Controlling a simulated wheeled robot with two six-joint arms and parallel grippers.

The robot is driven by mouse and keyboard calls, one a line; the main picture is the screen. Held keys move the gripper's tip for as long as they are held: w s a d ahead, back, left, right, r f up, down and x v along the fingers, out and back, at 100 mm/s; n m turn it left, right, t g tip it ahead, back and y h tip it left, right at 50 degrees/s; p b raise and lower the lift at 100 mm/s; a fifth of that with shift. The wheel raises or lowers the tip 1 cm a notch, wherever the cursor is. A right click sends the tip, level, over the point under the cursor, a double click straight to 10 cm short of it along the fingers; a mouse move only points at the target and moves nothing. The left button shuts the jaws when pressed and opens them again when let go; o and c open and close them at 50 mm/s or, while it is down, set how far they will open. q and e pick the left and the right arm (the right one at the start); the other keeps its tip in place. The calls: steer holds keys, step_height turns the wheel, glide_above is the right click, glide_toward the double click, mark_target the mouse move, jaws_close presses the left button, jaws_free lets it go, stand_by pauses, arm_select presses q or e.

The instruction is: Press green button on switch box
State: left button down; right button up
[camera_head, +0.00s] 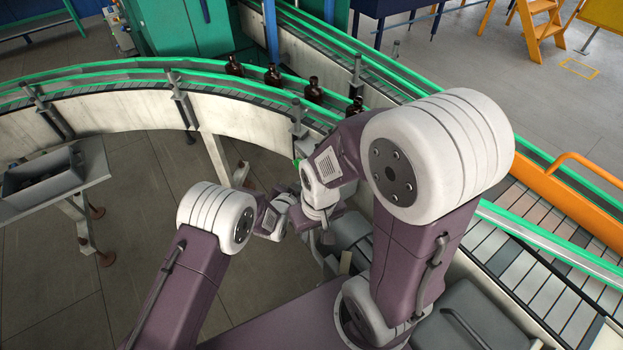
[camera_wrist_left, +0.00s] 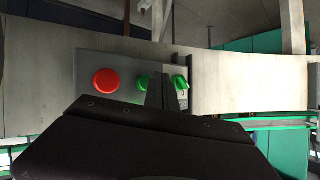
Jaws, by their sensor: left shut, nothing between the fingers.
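In the left wrist view, a grey switch box (camera_wrist_left: 92,107) is fixed to a pale conveyor side wall. My left gripper (camera_wrist_left: 161,92) is shut and empty. Its fingers overlap the right side of the green button in the picture, between it and the knob; I cannot tell whether they touch. In the head view the left fingers and most of the box are hidden behind my right arm. My right gripper (camera_head: 328,238) points down near my base, its fingers small and unclear.
A curved conveyor (camera_head: 130,83) with green rails carries several amber bottles (camera_head: 272,76). A grey tray stand (camera_head: 60,180) is at the left. A roller conveyor (camera_head: 530,265) with an orange guard runs at the right. The floor between my left arm and the stand is clear.

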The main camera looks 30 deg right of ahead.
arm_select(q)
steer(key=shift+s+a+p, duration=0.2)
steer(key=shift+a+p, duration=0.1)
steer(key=shift+a, duration=0.95)
steer(key=shift+s+a+p, duration=0.15)
steer(key=shift+a+p, duration=0.1)
steer(key=shift+a, duration=1)
